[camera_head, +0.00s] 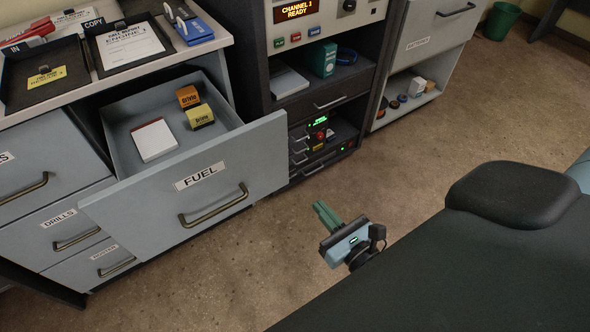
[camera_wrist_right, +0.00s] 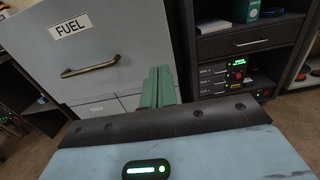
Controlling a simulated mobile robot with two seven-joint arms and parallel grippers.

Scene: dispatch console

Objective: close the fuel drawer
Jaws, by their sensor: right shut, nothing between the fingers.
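The fuel drawer (camera_head: 240,150) is pulled out of the grey cabinet, its front labelled FUEL and fitted with a bronze bar handle (camera_head: 213,207). Inside it lie a white pad (camera_head: 153,140), an orange box (camera_head: 188,97) and a yellow box (camera_head: 200,116). My right gripper (camera_head: 322,211), with green fingers, is shut and empty, to the right of the drawer front and apart from it in the head view. In the right wrist view the drawer front (camera_wrist_right: 105,40) and its handle (camera_wrist_right: 90,69) show left of the fingers (camera_wrist_right: 158,85). My left gripper is not in view.
Other drawers, including DRILLS (camera_head: 65,229), are shut around the fuel drawer. Black trays (camera_head: 125,45) with papers stand on the cabinet top. A dark console rack (camera_head: 320,90) stands to the right. The brown floor (camera_head: 450,110) is clear in front of it.

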